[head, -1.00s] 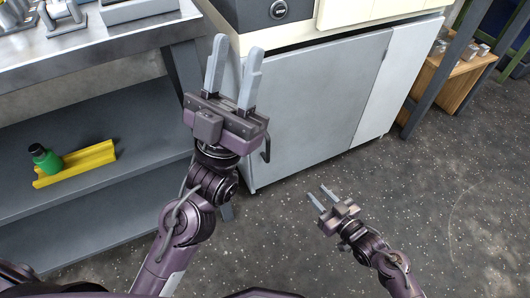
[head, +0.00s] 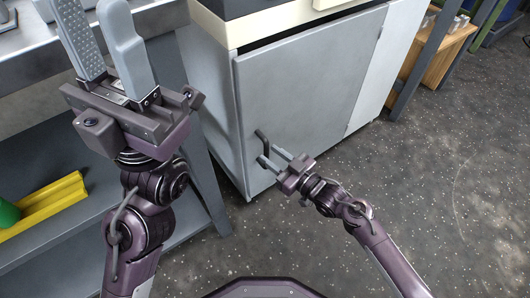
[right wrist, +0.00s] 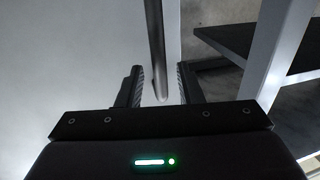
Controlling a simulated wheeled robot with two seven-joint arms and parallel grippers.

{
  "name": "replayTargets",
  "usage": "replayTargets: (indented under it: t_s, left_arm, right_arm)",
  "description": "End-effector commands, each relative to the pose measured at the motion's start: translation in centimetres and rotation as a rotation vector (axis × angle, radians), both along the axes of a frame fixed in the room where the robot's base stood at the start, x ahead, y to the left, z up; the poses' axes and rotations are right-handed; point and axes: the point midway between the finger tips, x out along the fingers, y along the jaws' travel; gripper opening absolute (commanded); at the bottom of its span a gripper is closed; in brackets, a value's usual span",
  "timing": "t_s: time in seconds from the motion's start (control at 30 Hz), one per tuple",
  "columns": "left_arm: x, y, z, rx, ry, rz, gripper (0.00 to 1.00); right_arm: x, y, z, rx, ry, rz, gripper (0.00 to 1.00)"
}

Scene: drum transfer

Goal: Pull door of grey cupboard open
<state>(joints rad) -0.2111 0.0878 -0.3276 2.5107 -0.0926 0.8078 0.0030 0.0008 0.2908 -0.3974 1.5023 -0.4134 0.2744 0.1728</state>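The grey cupboard door (head: 315,85) is shut in the head view. Its dark bar handle (head: 261,136) is near the door's left edge. My right gripper (head: 268,153) is open at the handle's lower part. In the right wrist view the handle (right wrist: 156,45) comes down between the two open fingers (right wrist: 161,80), with gaps on both sides. My left gripper (head: 96,20) is open and empty, raised at the upper left, in front of the metal table and well away from the door.
A metal table with a lower shelf stands left of the cupboard. The shelf holds a yellow block (head: 45,207) and a green bottle (head: 8,212), partly cut off. A wooden cabinet (head: 430,50) is at the right. The speckled floor (head: 400,190) before the door is clear.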

Motion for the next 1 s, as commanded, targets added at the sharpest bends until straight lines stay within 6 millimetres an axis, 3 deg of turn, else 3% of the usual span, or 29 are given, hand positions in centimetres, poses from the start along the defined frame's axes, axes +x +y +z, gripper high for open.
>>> replayTargets:
  t_s: [0.2, 0.5, 0.77, 1.0]
  left_arm:
    - [-0.1, -0.1, -0.1, 0.002, -0.022, 0.000, 0.36]
    - [-0.1, -0.2, 0.0, 0.003, -0.022, 0.000, 0.36]
    - [-0.1, -0.2, 0.0, 0.002, -0.022, 0.000, 0.36]
    - [-0.1, -0.1, 0.0, 0.001, -0.022, 0.000, 0.36]
  right_arm:
    - [1.7, 1.7, -0.1, 0.001, -0.001, -0.001, 0.33]
    - [1.9, 2.0, 0.0, -0.001, -0.001, 0.000, 0.33]
    - [1.9, 2.0, 0.0, -0.001, -0.001, -0.001, 0.02]
    - [1.8, 2.0, 0.0, -0.001, -0.001, -0.001, 0.00]
